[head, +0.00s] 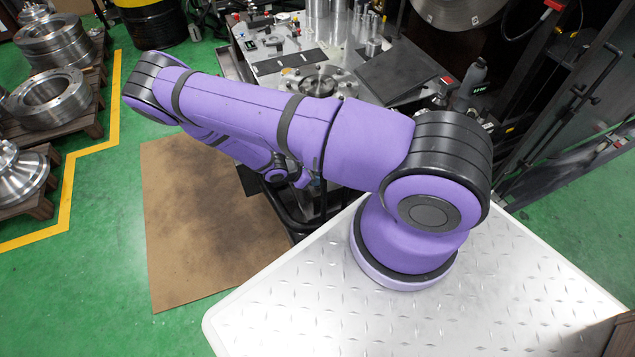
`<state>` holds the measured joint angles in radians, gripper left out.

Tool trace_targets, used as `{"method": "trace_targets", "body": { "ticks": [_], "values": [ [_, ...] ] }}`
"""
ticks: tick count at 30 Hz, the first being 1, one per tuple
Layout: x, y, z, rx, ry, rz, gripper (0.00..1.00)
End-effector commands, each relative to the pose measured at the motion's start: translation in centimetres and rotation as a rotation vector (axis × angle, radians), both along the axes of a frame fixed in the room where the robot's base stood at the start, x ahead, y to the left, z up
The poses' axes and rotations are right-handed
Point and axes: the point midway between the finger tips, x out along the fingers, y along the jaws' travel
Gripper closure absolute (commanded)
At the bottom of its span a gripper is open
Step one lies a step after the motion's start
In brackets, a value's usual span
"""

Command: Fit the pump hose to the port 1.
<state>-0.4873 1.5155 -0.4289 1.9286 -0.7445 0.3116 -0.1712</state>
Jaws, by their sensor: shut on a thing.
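My purple arm crosses the middle of the head view, over the near side of the metal work table (285,50). My wrist shows beneath the arm, near the table's front edge. My gripper is hidden behind the arm, so I cannot see its fingers or what is between them. I cannot make out the pump hose or the port 1 in this view. A round steel flange with holes (318,80) lies on the table, partly covered by my arm.
A dark flat plate (400,72) and several metal cylinders (320,20) occupy the table. A dark bottle (470,85) stands at its right. Pallets of steel rings (48,98) stand left. A brown mat (195,215) covers clear floor. A black cable with a red end (553,5) hangs upper right.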

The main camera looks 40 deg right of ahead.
Motion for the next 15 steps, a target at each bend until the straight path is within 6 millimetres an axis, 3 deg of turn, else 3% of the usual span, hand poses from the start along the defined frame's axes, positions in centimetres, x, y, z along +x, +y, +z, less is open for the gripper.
{"method": "trace_targets", "body": {
  "ticks": [15],
  "values": [
    [0.0,0.0,2.3,0.000,0.000,0.000,0.95]
  ]
}}
